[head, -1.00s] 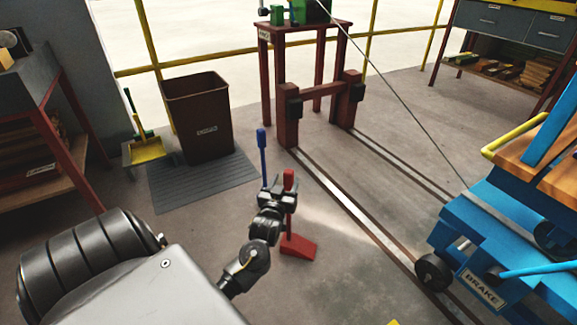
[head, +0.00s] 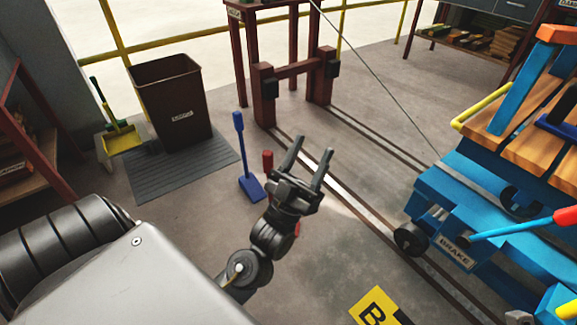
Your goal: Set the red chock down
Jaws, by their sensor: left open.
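The red chock is mostly hidden behind my left gripper (head: 308,158). The top of its red handle (head: 268,160) shows just left of the gripper, and a small red part of its base shows at the gripper's right side. It appears to stand upright on the floor beside the rails. My left gripper is open, its two fingers spread and pointing up and away in the picture, with nothing between them. The blue chock (head: 251,188) stands upright on the floor to the left of the red one. My right gripper is not in view.
A blue cart (head: 440,195) with a brake label stands on the rails (head: 345,195) at right. A red buffer frame (head: 265,95) stands at the rails' far end.

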